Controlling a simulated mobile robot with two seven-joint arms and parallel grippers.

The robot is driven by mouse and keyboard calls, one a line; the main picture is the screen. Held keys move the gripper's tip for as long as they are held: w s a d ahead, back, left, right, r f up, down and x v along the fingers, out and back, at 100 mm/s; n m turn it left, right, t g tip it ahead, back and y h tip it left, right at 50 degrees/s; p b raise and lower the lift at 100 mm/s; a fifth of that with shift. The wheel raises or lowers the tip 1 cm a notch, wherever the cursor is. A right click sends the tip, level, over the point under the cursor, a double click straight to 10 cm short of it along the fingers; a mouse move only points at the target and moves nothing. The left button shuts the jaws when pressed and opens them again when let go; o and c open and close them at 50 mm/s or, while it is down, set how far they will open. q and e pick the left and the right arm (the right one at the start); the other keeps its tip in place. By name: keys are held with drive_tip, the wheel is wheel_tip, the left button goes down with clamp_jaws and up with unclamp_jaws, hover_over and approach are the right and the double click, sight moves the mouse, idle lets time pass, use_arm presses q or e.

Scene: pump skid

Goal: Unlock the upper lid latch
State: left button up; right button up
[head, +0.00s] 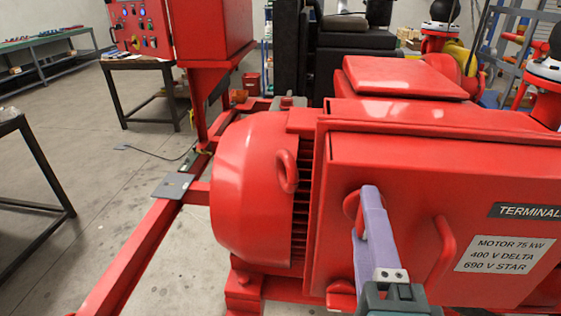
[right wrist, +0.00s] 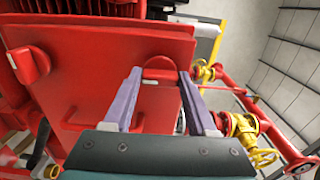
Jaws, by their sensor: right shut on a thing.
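The upper lid latch (head: 350,204) is a red rounded knob near the left edge of the red terminal box lid (head: 400,172). My right gripper (head: 366,202) reaches it from below, and its purple fingers cover part of it. In the right wrist view the latch (right wrist: 159,68) sits between the two fingers, with a small pale mark on it. My right gripper is shut on it. A second red latch (right wrist: 32,66) shows at the left in the right wrist view; in the head view a red part low on the lid (head: 341,292) is partly hidden by my gripper. My left gripper is not in view.
A red loop handle (head: 440,250) stands out from the lid right of my gripper. The motor housing (head: 245,190) with its lifting eye (head: 287,171) is to the left. Yellow-handled red pipework (right wrist: 245,130) lies to the right in the right wrist view.

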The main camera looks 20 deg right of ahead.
drive_tip(key=shift+f, duration=0.1)
drive_tip(key=o, duration=1.4)
drive_tip(key=shift+c, duration=0.2)
drive_tip(key=b+v, duration=0.3)
drive_tip(key=v, duration=0.7)
